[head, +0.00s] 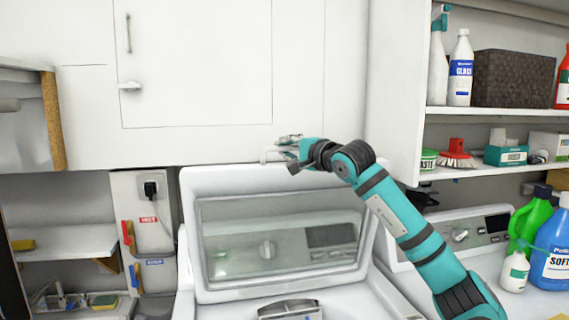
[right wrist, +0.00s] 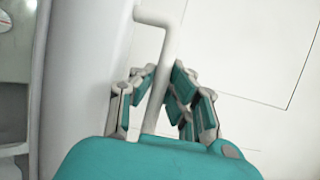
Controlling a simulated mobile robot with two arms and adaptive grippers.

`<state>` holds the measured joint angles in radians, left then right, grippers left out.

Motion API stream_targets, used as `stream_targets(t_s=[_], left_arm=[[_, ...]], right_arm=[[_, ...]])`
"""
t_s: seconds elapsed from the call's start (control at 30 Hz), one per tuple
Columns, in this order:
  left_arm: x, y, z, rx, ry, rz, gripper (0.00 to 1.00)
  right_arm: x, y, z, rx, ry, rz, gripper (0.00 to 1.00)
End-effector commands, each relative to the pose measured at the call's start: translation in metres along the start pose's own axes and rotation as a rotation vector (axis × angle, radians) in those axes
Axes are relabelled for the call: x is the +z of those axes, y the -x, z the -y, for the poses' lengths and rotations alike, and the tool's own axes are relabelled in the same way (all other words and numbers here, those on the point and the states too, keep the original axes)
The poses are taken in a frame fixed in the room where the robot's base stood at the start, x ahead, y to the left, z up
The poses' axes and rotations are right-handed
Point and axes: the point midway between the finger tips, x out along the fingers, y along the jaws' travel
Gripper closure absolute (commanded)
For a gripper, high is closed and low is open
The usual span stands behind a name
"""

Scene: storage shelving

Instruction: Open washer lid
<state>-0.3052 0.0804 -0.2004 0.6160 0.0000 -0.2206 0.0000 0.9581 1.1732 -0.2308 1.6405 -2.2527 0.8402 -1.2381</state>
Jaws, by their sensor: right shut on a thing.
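The washer lid (head: 190,205), white with a large glass window (head: 280,240), stands raised at the back of the washer (head: 370,300) in the head view. A pale bent handle (head: 267,152) sits at the lid's top edge. My right gripper (head: 287,148) is at that handle, just in front of the white cabinet. In the right wrist view, the teal fingers of my right gripper (right wrist: 158,88) are on both sides of the handle (right wrist: 168,45) and shut on it. The lid's edge (right wrist: 80,80) runs along the left there. My left gripper is out of view.
White cabinet doors (head: 200,75) are close behind and above the lid. Shelves with bottles and a dark woven basket (head: 512,78) are at right. A blue bottle (head: 552,250) and a green bottle (head: 530,220) stand on the right-hand machine.

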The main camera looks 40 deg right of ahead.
Motion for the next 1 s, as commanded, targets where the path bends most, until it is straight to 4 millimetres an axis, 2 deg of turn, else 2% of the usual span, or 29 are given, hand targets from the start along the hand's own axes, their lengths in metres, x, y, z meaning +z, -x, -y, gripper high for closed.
stream_targets(t_s=[0.03, 0.2, 0.3, 0.47, 0.77, 0.8, 0.9, 1.0], left_arm=[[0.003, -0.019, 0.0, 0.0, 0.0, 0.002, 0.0], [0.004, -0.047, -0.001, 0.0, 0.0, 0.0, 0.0], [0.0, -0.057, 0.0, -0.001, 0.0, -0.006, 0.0], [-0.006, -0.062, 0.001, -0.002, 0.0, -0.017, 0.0], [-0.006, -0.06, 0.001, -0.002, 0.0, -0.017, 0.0], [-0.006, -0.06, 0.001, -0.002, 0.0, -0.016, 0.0], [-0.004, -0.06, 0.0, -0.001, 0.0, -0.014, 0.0], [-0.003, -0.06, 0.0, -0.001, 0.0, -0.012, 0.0]], right_arm=[[0.002, 0.006, -0.011, -0.016, 0.012, -0.001, 1.0], [0.011, 0.026, -0.015, -0.063, 0.03, 0.0, 1.0], [0.014, 0.035, -0.016, -0.081, 0.038, 0.0, 1.0], [0.018, 0.042, -0.014, -0.094, 0.042, 0.0, 1.0], [0.018, 0.042, -0.012, -0.095, 0.043, 0.0, 1.0], [0.018, 0.042, -0.012, -0.095, 0.043, 0.0, 0.88], [0.018, 0.042, -0.012, -0.095, 0.042, 0.0, 0.76], [0.018, 0.042, -0.012, -0.096, 0.041, 0.001, 0.76]])
